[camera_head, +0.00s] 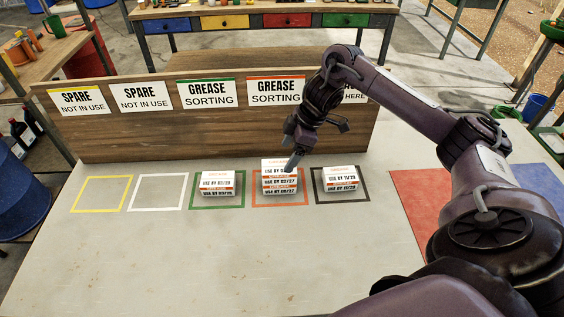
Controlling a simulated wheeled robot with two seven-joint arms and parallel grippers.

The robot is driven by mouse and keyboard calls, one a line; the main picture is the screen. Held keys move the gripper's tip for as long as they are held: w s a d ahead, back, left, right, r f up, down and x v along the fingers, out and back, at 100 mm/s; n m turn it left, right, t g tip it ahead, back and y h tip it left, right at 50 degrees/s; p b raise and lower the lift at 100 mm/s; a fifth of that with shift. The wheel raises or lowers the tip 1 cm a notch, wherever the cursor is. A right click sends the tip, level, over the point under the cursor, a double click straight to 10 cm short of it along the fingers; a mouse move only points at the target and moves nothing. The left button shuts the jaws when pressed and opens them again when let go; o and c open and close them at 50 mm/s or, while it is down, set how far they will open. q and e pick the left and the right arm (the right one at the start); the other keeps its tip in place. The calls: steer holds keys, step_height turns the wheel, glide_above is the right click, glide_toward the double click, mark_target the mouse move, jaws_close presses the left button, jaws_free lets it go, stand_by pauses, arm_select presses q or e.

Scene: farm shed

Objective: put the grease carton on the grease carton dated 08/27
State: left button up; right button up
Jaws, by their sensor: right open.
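White-and-orange grease cartons stand in stacks in outlined squares on the table. A stack of what looks like three cartons (281,182) is in the orange square (282,204). Lower stacks stand in the green square (217,206), cartons (217,184), and in the black square (343,201), cartons (340,180). Their "USE BY" dates are too small to read surely; I cannot tell which is 08/27. My right gripper (317,147) is open and empty, above and between the orange-square and black-square stacks. One fingertip appears close to the orange-square stack; contact is unclear. My left gripper is out of view.
A wooden board (130,135) with SPARE and GREASE SORTING signs stands behind the squares; my right arm partly covers the rightmost sign. The yellow (102,194) and white (157,193) squares are empty. The table front is clear. A red mat (415,205) lies at right.

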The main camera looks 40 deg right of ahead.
steer(key=p+v, duration=0.1)
steer(key=v, duration=0.3)
steer(key=shift+s+d+r, duration=0.1)
steer(key=shift+r, duration=0.3)
